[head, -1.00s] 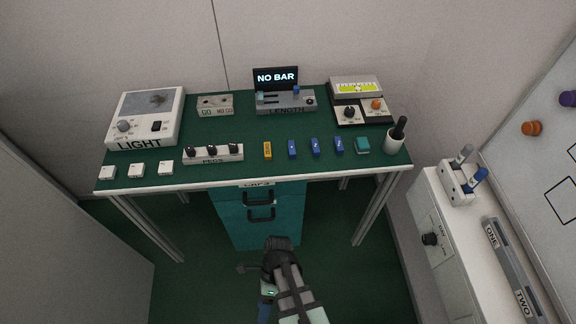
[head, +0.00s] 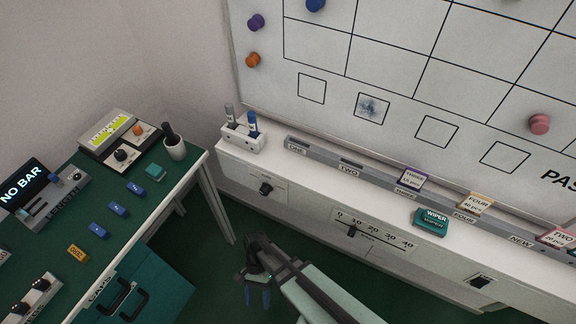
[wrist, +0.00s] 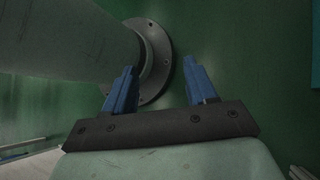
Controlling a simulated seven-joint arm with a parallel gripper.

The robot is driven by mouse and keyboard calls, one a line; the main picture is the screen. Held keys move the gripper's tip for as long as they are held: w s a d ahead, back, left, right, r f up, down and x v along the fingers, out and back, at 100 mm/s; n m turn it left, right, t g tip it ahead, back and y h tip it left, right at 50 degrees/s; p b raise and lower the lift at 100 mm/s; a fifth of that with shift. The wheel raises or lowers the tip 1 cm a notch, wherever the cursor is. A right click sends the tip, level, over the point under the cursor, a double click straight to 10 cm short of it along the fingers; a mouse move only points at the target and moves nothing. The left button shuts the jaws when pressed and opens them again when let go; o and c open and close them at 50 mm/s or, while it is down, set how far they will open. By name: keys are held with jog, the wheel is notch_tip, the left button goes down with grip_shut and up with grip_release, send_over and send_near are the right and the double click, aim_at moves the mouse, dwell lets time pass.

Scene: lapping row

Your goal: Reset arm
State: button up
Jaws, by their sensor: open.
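My gripper (head: 258,298) hangs over the dark green floor, between the green-topped bench and the white ledge. Its two blue fingers point down and stand apart with nothing between them. The wrist view shows the same open fingers (wrist: 158,88) in front of my own round base and the green floor. My arm comes in from the bottom of the head view. The gripper touches no object.
The bench (head: 203,158) at left carries several blue blocks, a yellow block (head: 78,253) and a pen cup (head: 175,148). A white ledge (head: 300,178) at right holds a marker holder (head: 243,138), a teal wiper (head: 430,223) and cards. A gridded whiteboard (head: 400,60) stands behind.

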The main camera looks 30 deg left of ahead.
jog(key=w+d+f+n+g+y, duration=0.1)
jog(key=w+d+f+y, duration=0.4)
jog(key=w+d, duration=0.4)
jog(key=w+d+f+n+y, duration=0.1)
jog(key=w+d+f+y, duration=0.1)
jog(key=w+d+f, duration=0.55)
jog(key=s+d+r+m+t+h, duration=0.1)
jog(key=d+r, duration=0.3)
jog(key=d, duration=0.6)
jog(key=s+d+r+m+t+h, duration=0.1)
jog(key=d+r, duration=0.4)
jog(key=d, duration=0.6)
jog(key=s+m, duration=0.1)
jog(key=s, duration=0.1)
jog(key=shift+s+d+r+t, duration=0.25)
jog(key=shift+s+t, duration=0.05)
jog(key=shift+s, duration=0.1)
